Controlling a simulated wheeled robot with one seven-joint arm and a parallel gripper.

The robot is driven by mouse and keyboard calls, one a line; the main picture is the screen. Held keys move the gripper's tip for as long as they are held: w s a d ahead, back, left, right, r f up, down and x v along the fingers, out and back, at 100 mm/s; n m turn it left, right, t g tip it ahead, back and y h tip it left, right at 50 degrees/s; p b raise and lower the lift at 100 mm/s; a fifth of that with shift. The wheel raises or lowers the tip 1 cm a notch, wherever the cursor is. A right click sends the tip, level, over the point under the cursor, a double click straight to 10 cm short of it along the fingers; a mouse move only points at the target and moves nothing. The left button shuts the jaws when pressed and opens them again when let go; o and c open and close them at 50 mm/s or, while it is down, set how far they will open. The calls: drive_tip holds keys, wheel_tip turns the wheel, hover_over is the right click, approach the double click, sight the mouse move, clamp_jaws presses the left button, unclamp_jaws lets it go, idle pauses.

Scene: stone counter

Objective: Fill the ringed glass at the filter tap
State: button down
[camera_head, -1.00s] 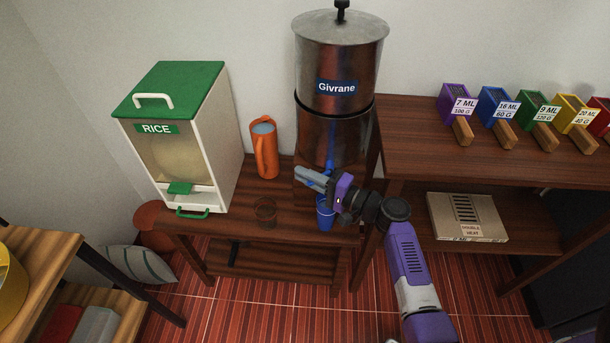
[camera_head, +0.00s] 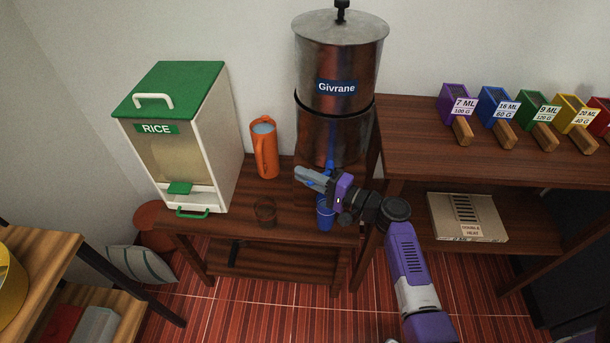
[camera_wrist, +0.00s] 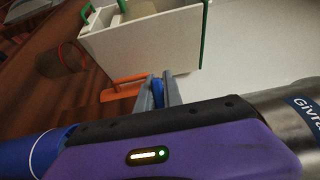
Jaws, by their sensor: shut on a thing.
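The steel water filter (camera_head: 335,135), labelled Givrane, stands at the back of the wooden stand. A blue tap handle (camera_head: 330,160) shows low on its front, partly behind my gripper (camera_head: 308,180). In the wrist view my gripper (camera_wrist: 158,98) is shut on the blue tap handle (camera_wrist: 157,90). A blue cup (camera_head: 325,214) stands upright on the stand just below my gripper; it also shows in the wrist view (camera_wrist: 32,152). A dark see-through glass (camera_head: 265,212) stands to its left.
An orange pitcher (camera_head: 264,150) stands left of the filter. A white and green rice dispenser (camera_head: 190,135) stands further left. A shelf with several coloured measuring scoops (camera_head: 497,110) is at the right. Stand space is clear between the glass and the blue cup.

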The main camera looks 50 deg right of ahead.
drive_tip(key=shift+f+h, duration=0.1)
drive_tip(key=shift+h, duration=0.2)
drive_tip(key=shift+w+d+m+g+h+b, duration=0.1)
drive_tip(key=shift+w+d+m+h+b, duration=0.3)
drive_tip(key=shift+m+h, duration=0.9)
drive_tip(key=shift+w+d+m+g+h+b, duration=0.1)
drive_tip(key=shift+w+d+m+h+b, duration=0.4)
drive_tip(key=shift+h, duration=1.2)
drive_tip(key=shift+w+d+m+g+h+b, duration=0.15)
drive_tip(key=shift+d+m+h, duration=0.35)
drive_tip(key=shift+m+h, duration=0.9)
drive_tip(key=c, duration=1.5)
unclamp_jaws()
drive_tip(key=shift+w, duration=0.1)
drive_tip(key=shift+b+v, duration=0.75)
drive_tip(key=shift+v, duration=3.2)
